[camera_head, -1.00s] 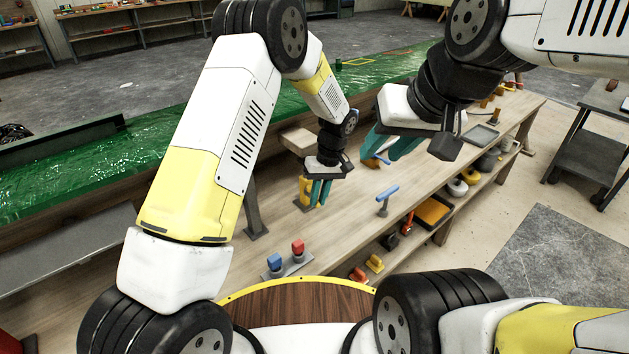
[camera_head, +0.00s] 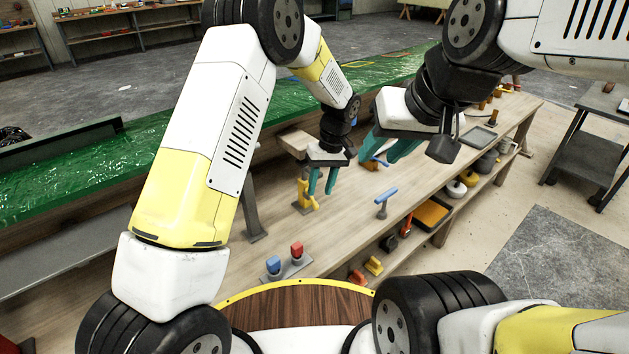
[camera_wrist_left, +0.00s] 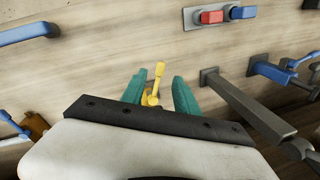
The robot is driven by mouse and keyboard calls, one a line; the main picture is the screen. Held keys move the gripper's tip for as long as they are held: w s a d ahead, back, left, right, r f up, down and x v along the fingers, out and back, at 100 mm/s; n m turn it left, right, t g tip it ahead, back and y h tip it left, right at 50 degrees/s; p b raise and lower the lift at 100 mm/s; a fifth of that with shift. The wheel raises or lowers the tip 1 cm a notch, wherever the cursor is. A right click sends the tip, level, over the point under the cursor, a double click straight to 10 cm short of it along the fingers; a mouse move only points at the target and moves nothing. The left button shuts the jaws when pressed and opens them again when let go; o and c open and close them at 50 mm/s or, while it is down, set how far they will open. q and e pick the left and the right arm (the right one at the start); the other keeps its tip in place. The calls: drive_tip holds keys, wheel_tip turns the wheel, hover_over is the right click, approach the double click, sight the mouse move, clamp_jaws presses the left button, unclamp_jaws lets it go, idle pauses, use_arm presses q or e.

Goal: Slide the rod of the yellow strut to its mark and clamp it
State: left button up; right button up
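The yellow strut (camera_head: 303,192) stands upright on the bench, with a yellow lever at its side. In the left wrist view its yellow lever (camera_wrist_left: 156,80) shows between the fingertips, its lower part partly hidden by my gripper. My left gripper (camera_head: 321,188) is open just above and beside the strut, with its teal fingers apart and nothing held. It also shows in the left wrist view (camera_wrist_left: 160,88). My right gripper (camera_head: 388,150) hangs farther right, its teal fingers apart and empty. The rod and its mark cannot be made out.
A blue-handled post (camera_head: 386,200) stands right of the strut. A plate with red (camera_head: 297,249) and blue (camera_head: 274,265) knobs is at the near edge. A grey post with a bar (camera_wrist_left: 245,105) stands nearby. Lower shelf holds tools.

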use_arm(q)
drive_tip(key=shift+w+d+r, duration=0.1)
drive_tip(key=shift+d+r, duration=0.05)
drive_tip(key=shift+r, duration=0.6)
drive_tip(key=shift+d+r, duration=0.1)
drive_tip(key=shift+r, duration=0.6)
drive_tip(key=s+a+r+t+h, duration=0.1)
drive_tip(key=s+a+r, duration=0.1)
drive_tip(key=a+r, duration=0.3)
drive_tip(key=s+a+r+m+h, duration=0.1)
drive_tip(key=s+a+r, duration=0.15)
drive_tip(key=r, duration=0.45)
drive_tip(key=s+a+r+t+h, duration=0.1)
drive_tip(key=s+a+r, duration=0.1)
drive_tip(key=a+r, duration=0.25)
drive_tip(key=s+a+r+m+t, duration=0.1)
drive_tip(key=s+a+r+t, duration=0.1)
drive_tip(key=s, duration=0.7)
drive_tip(key=s+a+r+m+t+h, duration=0.1)
drive_tip(key=s+a+r+t, duration=0.1)
drive_tip(key=s+a+r, duration=0.3)
drive_tip(key=s+a, duration=0.2)
drive_tip(key=s, duration=0.2)
drive_tip(key=shift+s+a+t, duration=0.15)
drive_tip(key=shift+a+t, duration=0.1)
drive_tip(key=shift+t, duration=0.05)
drive_tip(key=shift+r, duration=0.1)
